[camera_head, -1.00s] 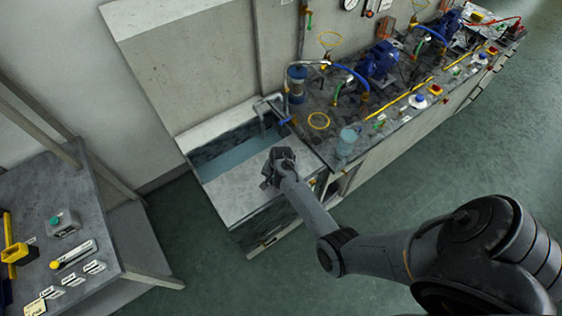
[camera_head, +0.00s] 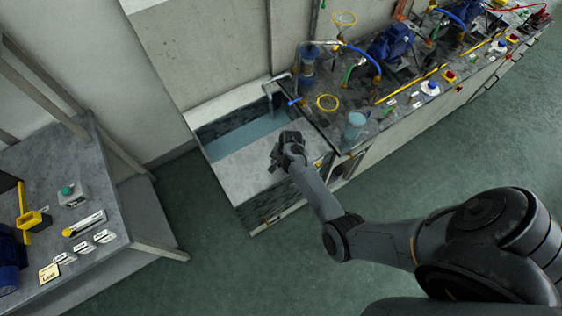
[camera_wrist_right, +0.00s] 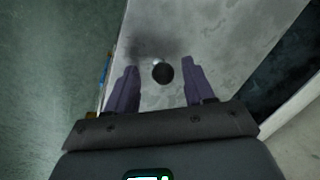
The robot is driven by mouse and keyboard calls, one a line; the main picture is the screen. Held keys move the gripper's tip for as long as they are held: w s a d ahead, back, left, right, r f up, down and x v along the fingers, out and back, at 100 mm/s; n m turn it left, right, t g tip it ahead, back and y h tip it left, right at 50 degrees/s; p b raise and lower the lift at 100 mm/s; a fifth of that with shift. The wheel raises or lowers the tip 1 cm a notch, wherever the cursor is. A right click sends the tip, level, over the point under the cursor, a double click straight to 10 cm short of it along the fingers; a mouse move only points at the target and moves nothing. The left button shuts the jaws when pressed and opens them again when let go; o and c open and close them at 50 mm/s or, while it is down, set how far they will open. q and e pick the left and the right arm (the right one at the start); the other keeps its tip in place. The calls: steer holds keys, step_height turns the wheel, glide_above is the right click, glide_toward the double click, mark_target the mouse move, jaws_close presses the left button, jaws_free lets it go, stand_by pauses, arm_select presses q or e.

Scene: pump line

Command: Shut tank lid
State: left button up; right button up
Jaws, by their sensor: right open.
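The tank (camera_head: 264,213) stands at the left end of the pump bench. Its flat grey lid (camera_head: 238,172) covers the near part of the opening, and a strip of water (camera_head: 243,136) shows open behind it. My right gripper (camera_head: 278,158) is over the lid, near its right side. In the right wrist view, a round dark knob (camera_wrist_right: 163,73) on the lid (camera_wrist_right: 222,52) sits between the tips of my open right gripper (camera_wrist_right: 160,70), with a gap on each side. Whether the fingers are down at knob height is hard to tell. My left gripper is not in view.
A side table (camera_head: 95,205) with tools is at the left. Green floor lies open in front.

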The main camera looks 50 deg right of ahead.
steer(key=shift+r, duration=0.1)
step_height(320, 180, up, 10)
steer(key=s+p, duration=0.1)
steer(key=s, duration=0.1)
steer(key=shift+d+r+p, duration=0.2)
steer(key=shift+d+p, duration=0.1)
steer(key=shift+d, duration=0.05)
stand_by(0.3)
steer(key=s+r+n+g+h+p, duration=0.25)
steer(key=s+p, duration=0.55)
steer(key=s, duration=0.8)
steer(key=s+a+r+n+t+y+p, duration=0.1)
steer(key=s+a+r+n+t, duration=0.1)
steer(key=a+r+n, duration=0.4)
steer(key=s+a+r+n+t+y+p, duration=0.1)
steer(key=a+r+n, duration=0.6)
steer(key=r, duration=0.8)
steer(key=shift+s+a+r+t+p, duration=0.15)
steer(key=shift+s+a+t+p, duration=0.4)
steer(key=shift+a+p, duration=0.3)
